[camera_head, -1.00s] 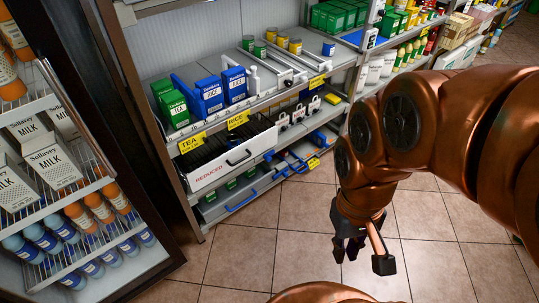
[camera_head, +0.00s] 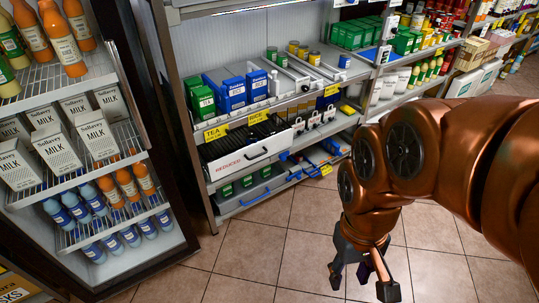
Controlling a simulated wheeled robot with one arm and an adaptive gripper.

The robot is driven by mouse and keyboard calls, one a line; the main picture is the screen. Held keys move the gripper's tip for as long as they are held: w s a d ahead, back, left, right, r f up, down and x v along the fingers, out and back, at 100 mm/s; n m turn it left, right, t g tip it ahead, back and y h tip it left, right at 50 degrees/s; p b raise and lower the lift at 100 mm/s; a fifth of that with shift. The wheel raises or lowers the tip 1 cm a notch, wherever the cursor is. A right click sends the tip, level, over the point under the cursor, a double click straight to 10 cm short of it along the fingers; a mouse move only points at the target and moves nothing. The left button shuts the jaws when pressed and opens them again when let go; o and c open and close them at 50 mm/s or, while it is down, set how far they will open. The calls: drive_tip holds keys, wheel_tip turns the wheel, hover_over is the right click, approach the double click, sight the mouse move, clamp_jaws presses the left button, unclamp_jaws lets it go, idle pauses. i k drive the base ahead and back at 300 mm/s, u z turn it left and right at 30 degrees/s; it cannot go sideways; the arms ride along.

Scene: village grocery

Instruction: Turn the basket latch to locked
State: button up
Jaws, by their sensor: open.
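My gripper (camera_head: 362,279) hangs at the lower right, open and empty, over the tiled floor. Its dark fingers are apart, with clear floor between the gripper and the shelf unit. A white bin marked REDUCED (camera_head: 228,163) sits on the middle shelf, with a dark handle on its front and dark packets inside. Blue-handled baskets (camera_head: 269,197) are on the low shelf beneath it. No basket latch can be made out clearly at this size, so its position cannot be told.
An open fridge (camera_head: 190,240) with milk cartons (camera_head: 55,150) and bottles stands at the left. The shelf unit (camera_head: 213,136) holds tea and rice boxes, cans and small black-and-white items (camera_head: 314,122). Free tiled floor (camera_head: 270,255) lies in front of it.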

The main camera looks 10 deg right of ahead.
sight(283, 157)
drive_tip(key=u, duration=0.4)
drive_tip(key=i, duration=1.2)
drive_tip(key=z, duration=0.05)
